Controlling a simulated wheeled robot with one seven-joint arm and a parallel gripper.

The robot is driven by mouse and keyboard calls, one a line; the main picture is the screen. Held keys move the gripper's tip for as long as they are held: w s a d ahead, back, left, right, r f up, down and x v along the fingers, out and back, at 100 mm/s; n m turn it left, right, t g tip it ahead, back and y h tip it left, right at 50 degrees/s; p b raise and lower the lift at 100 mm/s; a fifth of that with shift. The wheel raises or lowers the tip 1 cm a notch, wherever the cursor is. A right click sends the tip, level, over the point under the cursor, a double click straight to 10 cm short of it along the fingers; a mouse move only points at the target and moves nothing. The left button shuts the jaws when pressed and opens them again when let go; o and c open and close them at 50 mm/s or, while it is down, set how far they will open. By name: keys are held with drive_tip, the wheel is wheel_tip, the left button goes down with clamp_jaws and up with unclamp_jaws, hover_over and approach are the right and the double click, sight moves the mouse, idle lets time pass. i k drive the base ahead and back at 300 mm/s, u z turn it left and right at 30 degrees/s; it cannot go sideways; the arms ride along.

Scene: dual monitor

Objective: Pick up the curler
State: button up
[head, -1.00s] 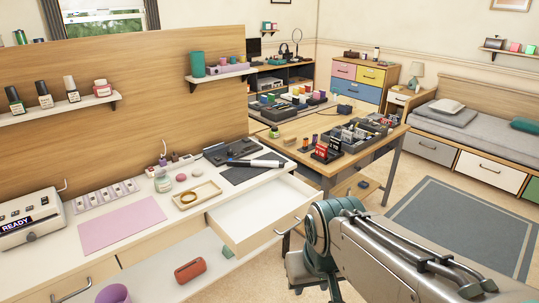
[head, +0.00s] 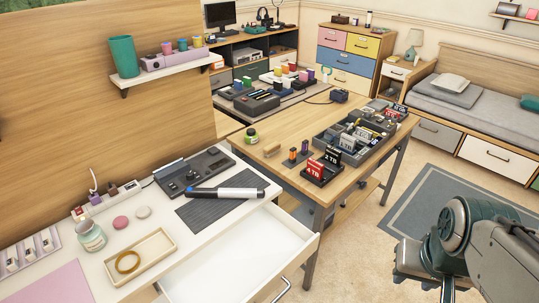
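My gripper (head: 408,268) is low at the right of the head view, over the floor and well apart from the curler. Its fingers are not clear, so its opening cannot be told.
An open white drawer (head: 245,258) juts out below the curler. A tray (head: 143,257) with a gold ring, a jar (head: 91,236) and small round items stand to the left. A wooden table (head: 290,185) with organisers stands behind right. Floor and a grey rug lie at right.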

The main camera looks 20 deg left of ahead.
sight(189, 192)
drive_tip(key=u, duration=0.3)
drive_tip(key=i, duration=1)
drive_tip(key=u, duration=1.25)
drive_tip(key=i, duration=0.55)
drive_tip(key=u, duration=0.5)
